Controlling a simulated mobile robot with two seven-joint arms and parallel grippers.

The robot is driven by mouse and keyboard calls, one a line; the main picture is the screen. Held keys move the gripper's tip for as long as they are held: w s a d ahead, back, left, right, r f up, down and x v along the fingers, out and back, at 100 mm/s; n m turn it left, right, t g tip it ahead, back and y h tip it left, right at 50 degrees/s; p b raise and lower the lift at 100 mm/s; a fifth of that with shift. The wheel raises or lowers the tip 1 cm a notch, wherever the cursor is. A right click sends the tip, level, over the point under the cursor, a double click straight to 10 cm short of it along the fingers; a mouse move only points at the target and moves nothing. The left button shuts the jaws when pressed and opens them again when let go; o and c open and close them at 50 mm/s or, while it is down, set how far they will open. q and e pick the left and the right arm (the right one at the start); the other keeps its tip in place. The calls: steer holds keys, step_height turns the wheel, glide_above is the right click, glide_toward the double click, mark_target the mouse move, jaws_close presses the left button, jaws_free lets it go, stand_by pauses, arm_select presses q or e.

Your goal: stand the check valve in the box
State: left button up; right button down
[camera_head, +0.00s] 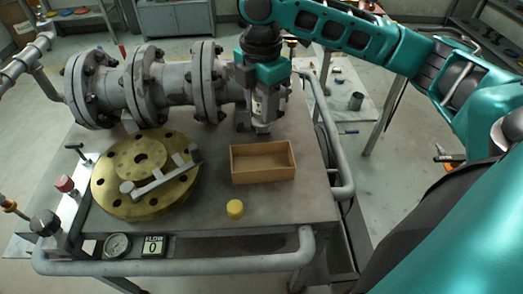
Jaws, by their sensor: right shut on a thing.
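The box (264,176) is a small open wooden tray on the grey bench, and it looks empty. My right gripper (262,128) comes down from above, just behind the box and in front of the pipe's right end. It is shut on a small grey metal piece, which seems to be the check valve; the fingers hide most of it, so its tilt is hard to tell. The gripper is apart from the box. My left gripper is not in view.
A flanged grey pipe (176,84) runs along the back of the bench (215,225). A brass flange disc (110,185) with a grey bar on it lies left of the box. A yellow cap (235,209) stands in front of the box. A gauge (117,245) sits at the front left.

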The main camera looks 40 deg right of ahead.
step_height(320, 180, down, 13)
steer(key=shift+f+b, duration=0.15)
steer(key=shift+b, duration=0.9)
steer(key=c, duration=0.9)
jaws_free()
steer(key=shift+f, duration=0.15)
steer(key=shift+c, duration=0.2)
step_height(320, 180, up, 12)
steer(key=shift+f+p, duration=0.1)
steer(key=shift+p, duration=1)
steer(key=shift+r, duration=0.3)
steer(key=shift+f, duration=0.1)
